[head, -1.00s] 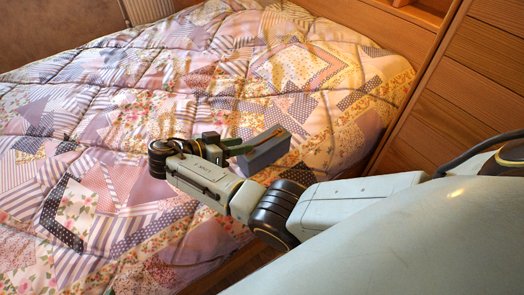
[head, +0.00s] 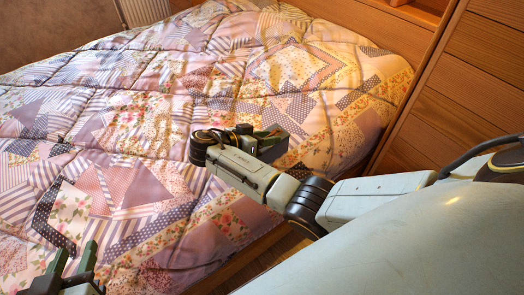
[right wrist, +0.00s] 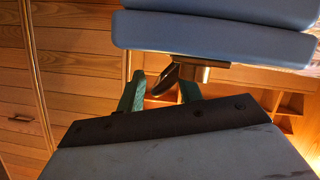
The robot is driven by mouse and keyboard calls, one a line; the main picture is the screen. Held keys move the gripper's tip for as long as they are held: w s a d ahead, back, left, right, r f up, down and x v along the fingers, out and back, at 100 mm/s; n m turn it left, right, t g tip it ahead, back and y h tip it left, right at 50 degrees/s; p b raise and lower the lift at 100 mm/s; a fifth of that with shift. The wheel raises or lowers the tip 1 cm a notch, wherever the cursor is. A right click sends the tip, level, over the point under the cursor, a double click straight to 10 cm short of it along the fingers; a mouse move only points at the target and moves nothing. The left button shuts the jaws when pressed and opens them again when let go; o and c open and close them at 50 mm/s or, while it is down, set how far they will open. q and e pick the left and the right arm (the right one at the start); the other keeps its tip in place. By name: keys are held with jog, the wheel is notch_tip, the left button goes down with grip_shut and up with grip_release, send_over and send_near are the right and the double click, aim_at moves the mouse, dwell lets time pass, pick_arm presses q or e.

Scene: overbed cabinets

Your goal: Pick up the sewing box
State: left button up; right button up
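The sewing box is a blue-grey box on the patchwork bed in the head view (head: 276,152), mostly hidden behind my right gripper (head: 262,136). In the right wrist view the blue box (right wrist: 215,32) fills the top, with a dark curved handle (right wrist: 167,82) and a tan fitting on its near face. The right gripper's green fingers (right wrist: 160,90) are apart, with the handle between them; whether they touch it is unclear. My left gripper (head: 75,256) is at the lower left of the head view, open and empty above the bed.
The bed's quilt (head: 130,110) is otherwise clear around the box. A wooden cabinet (head: 465,90) stands at the right, close to my right arm. The bed's wooden side edge (head: 235,262) runs below that arm.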

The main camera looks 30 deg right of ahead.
jog(key=shift+c, duration=0.4)
grip_shut()
dwell(1.1)
